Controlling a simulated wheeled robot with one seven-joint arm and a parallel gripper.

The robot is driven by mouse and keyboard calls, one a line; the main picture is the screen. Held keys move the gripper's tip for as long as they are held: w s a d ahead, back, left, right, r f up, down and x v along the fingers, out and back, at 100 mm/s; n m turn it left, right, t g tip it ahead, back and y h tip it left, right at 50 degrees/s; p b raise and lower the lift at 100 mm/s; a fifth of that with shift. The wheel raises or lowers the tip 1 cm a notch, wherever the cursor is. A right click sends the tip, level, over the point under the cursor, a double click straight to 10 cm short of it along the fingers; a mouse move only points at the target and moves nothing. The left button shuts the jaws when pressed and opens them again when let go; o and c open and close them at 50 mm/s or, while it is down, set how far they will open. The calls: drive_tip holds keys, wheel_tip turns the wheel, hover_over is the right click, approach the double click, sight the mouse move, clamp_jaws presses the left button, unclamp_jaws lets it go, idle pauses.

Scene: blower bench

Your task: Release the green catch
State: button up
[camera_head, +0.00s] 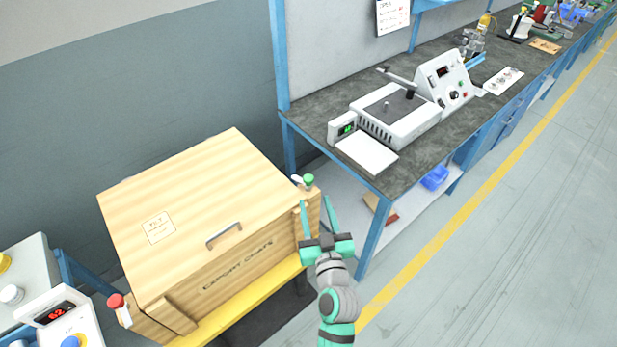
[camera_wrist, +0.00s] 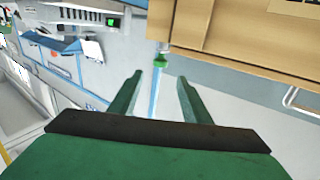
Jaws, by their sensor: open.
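The green catch (camera_head: 309,181) is a small green-topped knob at the right corner of the wooden export crate (camera_head: 180,180). In the wrist view the green catch (camera_wrist: 160,61) lies just beyond the fingertips, roughly between them and beside the crate edge (camera_wrist: 230,35). My gripper (camera_head: 317,200) is open and empty, with its fingers spread just in front of the catch; in the wrist view (camera_wrist: 159,77) both fingers show. I cannot tell whether a finger touches the crate. The crate's lid is down, with a metal handle (camera_head: 224,235) near its front edge.
A red-topped catch (camera_head: 117,301) is at the crate's front left corner. The crate stands on a yellow-edged stand (camera_head: 240,305). A grey workbench (camera_head: 410,170) with a white machine (camera_head: 395,112) stands behind right. Control boxes (camera_head: 62,315) are at lower left. The floor at right is clear.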

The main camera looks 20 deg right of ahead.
sight(309, 182)
drive_tip(key=w, duration=0.3)
drive_tip(key=w+d, duration=0.1)
drive_tip(key=w, duration=0.6)
drive_tip(key=shift+w+d+r, duration=0.1)
drive_tip(key=shift+w+d, duration=0.3)
drive_tip(key=c, duration=1.1)
